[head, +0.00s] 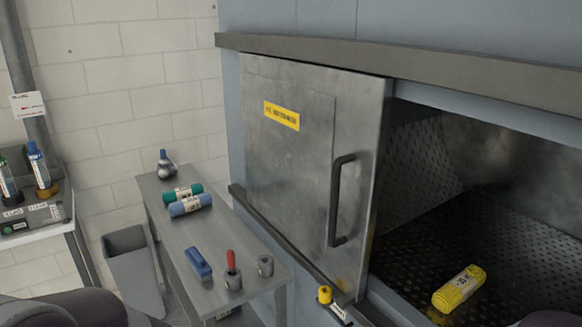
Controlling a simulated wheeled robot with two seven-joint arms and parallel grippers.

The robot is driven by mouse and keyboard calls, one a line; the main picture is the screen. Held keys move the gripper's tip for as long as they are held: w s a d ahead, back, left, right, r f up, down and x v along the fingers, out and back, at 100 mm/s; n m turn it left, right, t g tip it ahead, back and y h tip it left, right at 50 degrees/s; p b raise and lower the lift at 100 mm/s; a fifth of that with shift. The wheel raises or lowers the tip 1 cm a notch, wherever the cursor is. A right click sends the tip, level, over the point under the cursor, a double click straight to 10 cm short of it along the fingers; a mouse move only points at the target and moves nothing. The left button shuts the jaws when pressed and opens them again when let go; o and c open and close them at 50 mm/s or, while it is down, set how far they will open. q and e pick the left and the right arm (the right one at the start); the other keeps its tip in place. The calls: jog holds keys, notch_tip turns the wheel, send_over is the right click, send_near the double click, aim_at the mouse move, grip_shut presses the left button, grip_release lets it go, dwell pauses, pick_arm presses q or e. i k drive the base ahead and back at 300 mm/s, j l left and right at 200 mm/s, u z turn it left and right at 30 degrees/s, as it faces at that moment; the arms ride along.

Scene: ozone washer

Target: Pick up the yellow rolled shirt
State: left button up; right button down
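The yellow rolled shirt (459,288) lies on the dark textured floor of the washer chamber at the lower right. It is a bright yellow roll with a pale printed band around it, lying at a slant. Parts of my arms show as dark rounded shapes at the bottom left and bottom right edges. Neither of my grippers can be seen, and nothing is seen holding the shirt.
The washer's metal sliding door (290,190) stands to the left of the chamber opening. A narrow grey table (222,238) holds a teal roll (183,193), a blue roll (191,206), a blue block (198,264) and small cups. A yellow-topped knob (325,294) sits by the door's lower edge.

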aim_at(461, 286)
jog(key=z, duration=0.35)
jog(key=i+z, duration=0.2)
jog(key=z, duration=0.25)
jog(key=i+z, duration=0.15)
jog(key=z, duration=0.35)
jog(key=i+j+z, duration=0.15)
jog(key=z, duration=0.3)
jog(key=i+j+z, duration=0.15)
jog(key=z, duration=0.35)
jog(key=i+j+z, duration=0.1)
jog(key=j+z, duration=0.2)
jog(key=z, duration=0.15)
jog(key=j, duration=0.15)
jog(key=i, duration=0.05)
